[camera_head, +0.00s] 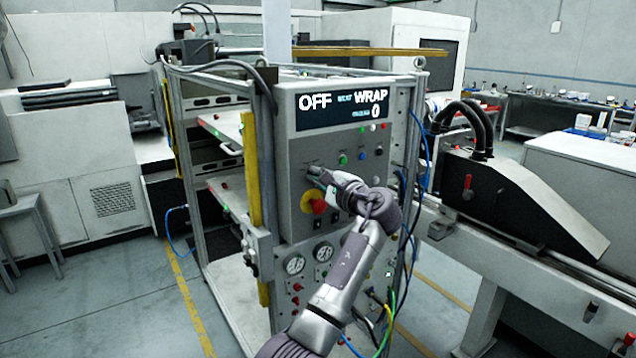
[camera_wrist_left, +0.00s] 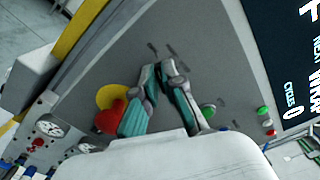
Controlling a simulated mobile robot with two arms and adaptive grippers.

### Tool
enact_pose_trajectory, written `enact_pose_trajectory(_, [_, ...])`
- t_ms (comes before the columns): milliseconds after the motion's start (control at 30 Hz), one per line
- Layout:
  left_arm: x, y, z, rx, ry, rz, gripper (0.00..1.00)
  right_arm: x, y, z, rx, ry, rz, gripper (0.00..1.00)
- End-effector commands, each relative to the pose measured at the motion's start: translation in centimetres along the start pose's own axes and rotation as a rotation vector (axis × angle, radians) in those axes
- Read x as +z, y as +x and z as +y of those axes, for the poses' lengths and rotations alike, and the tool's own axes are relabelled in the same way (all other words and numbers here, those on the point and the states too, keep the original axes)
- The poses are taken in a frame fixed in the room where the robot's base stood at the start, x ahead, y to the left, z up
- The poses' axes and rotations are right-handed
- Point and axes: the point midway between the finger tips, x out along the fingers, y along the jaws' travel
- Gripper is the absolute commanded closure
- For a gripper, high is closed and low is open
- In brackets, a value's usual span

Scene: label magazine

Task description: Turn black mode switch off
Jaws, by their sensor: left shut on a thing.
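The grey control panel (camera_head: 301,153) stands on the front of a metal frame. Its display (camera_head: 343,106) reads OFF, NEXT WRAP and a cycle count of 0; part of it also shows in the left wrist view (camera_wrist_left: 285,60). My left gripper (camera_head: 314,173) is at the panel's face, above the red and yellow stop button. In the left wrist view its two fingertips (camera_wrist_left: 158,70) are close together against the panel, shut on the black mode switch. The fingers hide nearly all of the switch, so its pointing direction cannot be seen. My right gripper is not in view.
A red stop button (camera_head: 319,206) on a yellow base sits just below my left gripper. A green button (camera_head: 342,159) and a blue button (camera_head: 361,155) are to its upper right. Pressure gauges (camera_head: 294,264) are lower down. Blue cables (camera_head: 421,140) hang at the panel's right side.

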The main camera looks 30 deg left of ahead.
Motion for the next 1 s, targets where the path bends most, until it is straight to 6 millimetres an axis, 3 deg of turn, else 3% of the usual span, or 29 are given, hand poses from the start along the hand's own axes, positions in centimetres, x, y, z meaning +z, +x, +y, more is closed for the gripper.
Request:
enact_pose_trajectory(500, [-0.03,-0.01,0.14,0.003,-0.023,0.0,1.0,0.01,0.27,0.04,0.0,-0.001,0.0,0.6])
enact_pose_trajectory(533, [-0.03,-0.01,0.14,0.004,-0.023,0.0,0.9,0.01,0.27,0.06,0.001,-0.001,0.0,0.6])
enact_pose_trajectory(667, [-0.04,-0.01,0.13,0.003,-0.023,0.0,0.69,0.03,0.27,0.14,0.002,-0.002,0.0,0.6])
enact_pose_trajectory(1000, [-0.05,-0.2,0.06,0.001,-0.023,0.001,0.67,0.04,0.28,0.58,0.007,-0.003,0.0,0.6])
